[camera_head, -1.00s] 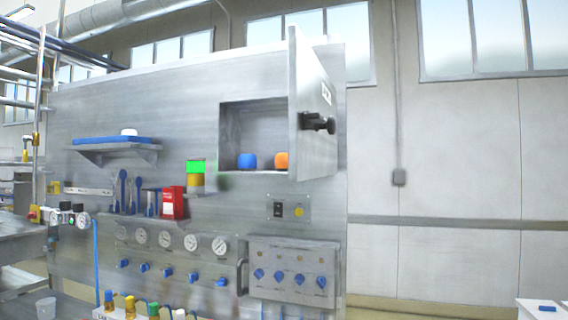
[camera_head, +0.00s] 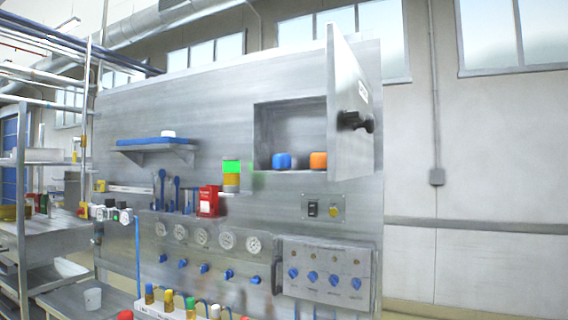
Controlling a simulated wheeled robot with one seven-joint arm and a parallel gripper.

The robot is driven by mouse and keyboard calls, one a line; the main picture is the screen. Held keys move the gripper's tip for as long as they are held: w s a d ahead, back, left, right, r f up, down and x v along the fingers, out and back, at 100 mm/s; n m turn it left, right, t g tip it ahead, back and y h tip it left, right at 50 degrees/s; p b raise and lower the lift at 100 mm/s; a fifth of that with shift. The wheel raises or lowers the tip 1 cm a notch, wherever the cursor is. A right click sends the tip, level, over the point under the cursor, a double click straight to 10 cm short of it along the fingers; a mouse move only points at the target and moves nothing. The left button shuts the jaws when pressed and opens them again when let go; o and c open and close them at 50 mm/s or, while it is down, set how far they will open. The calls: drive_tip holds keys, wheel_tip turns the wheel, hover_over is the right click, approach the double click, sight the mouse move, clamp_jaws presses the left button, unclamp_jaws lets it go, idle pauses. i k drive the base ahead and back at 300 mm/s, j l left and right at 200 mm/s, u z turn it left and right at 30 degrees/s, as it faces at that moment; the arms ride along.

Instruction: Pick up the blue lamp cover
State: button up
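A small blue rounded piece (camera_head: 282,161), which looks like the blue lamp cover, sits on the floor of an open wall cabinet (camera_head: 262,140). An orange piece (camera_head: 318,160) of like shape sits just to its right, partly near the open door's edge. The cabinet door (camera_head: 347,105) stands open to the right with a black handle on it. My gripper is not in view.
A shelf (camera_head: 150,146) with a blue tray and a white item juts out at the left. A knob panel (camera_head: 325,277) and a rack of bottles (camera_head: 172,312) are lower down.

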sight(282, 162)
drive_tip(key=i+j+z, duration=0.1)
drive_tip(key=j, duration=0.3)
drive_tip(key=i+j+z, duration=0.1)
drive_tip(key=i+j, duration=0.2)
drive_tip(key=i+j+z, duration=0.1)
drive_tip(key=j, duration=0.4)
drive_tip(key=i, duration=0.05)
